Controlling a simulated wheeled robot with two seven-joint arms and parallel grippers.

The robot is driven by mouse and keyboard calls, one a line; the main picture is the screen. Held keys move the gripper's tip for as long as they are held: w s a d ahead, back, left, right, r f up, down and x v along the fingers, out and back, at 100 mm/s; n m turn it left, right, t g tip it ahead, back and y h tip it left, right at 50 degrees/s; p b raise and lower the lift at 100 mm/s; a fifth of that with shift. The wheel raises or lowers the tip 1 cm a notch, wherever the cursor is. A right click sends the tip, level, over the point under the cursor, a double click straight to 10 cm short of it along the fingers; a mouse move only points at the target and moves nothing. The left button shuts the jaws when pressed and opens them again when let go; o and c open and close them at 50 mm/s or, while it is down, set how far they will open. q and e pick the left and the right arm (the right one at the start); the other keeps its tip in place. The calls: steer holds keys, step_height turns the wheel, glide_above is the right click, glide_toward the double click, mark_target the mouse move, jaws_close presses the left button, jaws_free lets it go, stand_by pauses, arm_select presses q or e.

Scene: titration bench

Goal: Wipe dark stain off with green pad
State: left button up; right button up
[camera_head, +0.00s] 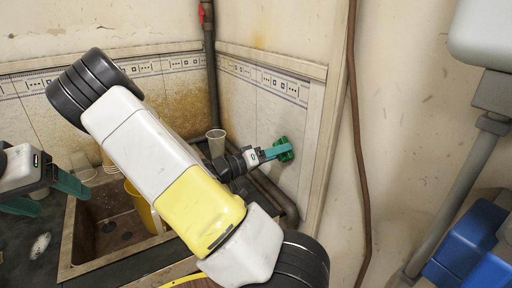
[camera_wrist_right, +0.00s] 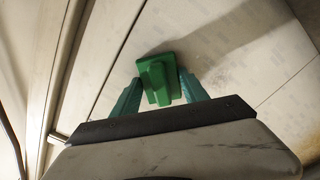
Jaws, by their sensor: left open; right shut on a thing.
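The green pad (camera_head: 284,148) is in my right gripper (camera_head: 277,152), at the white tiled wall right of the corner. In the right wrist view the pad (camera_wrist_right: 157,80) sits between the two teal fingers, facing the wall tiles. I cannot tell whether it touches them. A brown, dirty stain (camera_head: 178,84) covers tiles near the corner pipe in the head view. No distinct dark stain shows beside the pad; it may be hidden behind it. My left gripper (camera_head: 63,201) is open and empty at the left, near the sink.
My right arm crosses the middle of the head view and hides part of the sink (camera_head: 68,240). A yellow container (camera_head: 141,208) stands in it. A clear cup (camera_head: 216,142) stands near the corner. A brown pipe (camera_head: 355,130) runs down the wall. A blue object (camera_head: 470,245) is at right.

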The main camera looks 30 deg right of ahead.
steer(key=shift+s+a, duration=0.1)
steer(key=shift+a, duration=2.6)
steer(key=a, duration=0.3)
steer(key=shift+s, duration=0.1)
glide_toward(267, 145)
steer(key=shift+d+r, duration=0.1)
steer(key=shift+d, duration=2.25)
steer(key=shift+d, duration=1)
